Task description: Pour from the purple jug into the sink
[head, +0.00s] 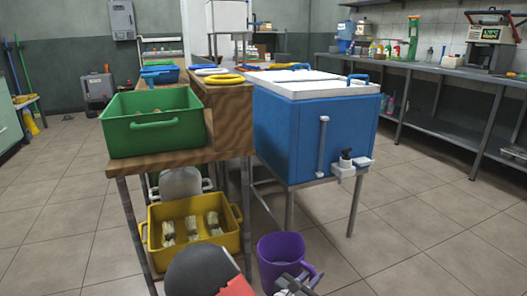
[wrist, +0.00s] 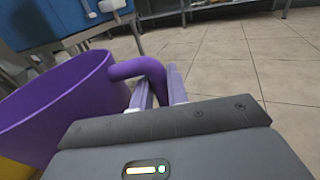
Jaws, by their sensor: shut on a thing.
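The purple jug (head: 281,262) is low in the front middle of the head view, with its opening up and its handle on the right. My gripper (head: 297,284) is at the handle, on the jug's right side. In the wrist view the jug (wrist: 75,105) fills the left, and my gripper's fingers (wrist: 160,90) are shut on its handle (wrist: 145,70). The jug looks about upright in the head view. I cannot see what is inside it. I cannot make out a sink for certain in either view.
A blue cooler (head: 290,130) with a tap (head: 345,160) stands on a metal stand behind the jug. To the left, a table holds a green crate (head: 150,135), with a yellow crate (head: 195,245) below. A long metal counter (head: 440,70) lines the right wall. The tiled floor (head: 430,220) at right is clear.

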